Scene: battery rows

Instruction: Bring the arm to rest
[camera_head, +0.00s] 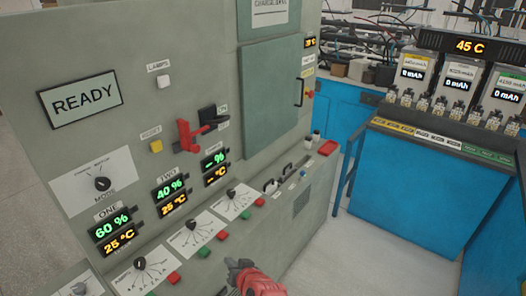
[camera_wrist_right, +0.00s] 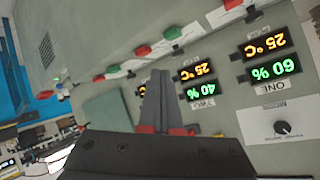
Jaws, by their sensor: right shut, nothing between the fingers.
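My right gripper (camera_head: 238,265) shows at the bottom of the head view, its red and dark body cut by the lower edge. It is in front of the grey control panel's lower ledge. In the right wrist view its dark fingers (camera_wrist_right: 156,98) are together, with nothing between them. I cannot tell from the frames how far the fingertips are from the panel, but I see no contact. My left gripper is not in view.
The grey cabinet (camera_head: 180,60) carries a READY display (camera_head: 80,97), a red lever (camera_head: 187,136) and a ledge with knobs and buttons. A blue bench (camera_head: 415,185) with battery chargers stands at the right. Pale floor (camera_head: 370,250) lies clear between them.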

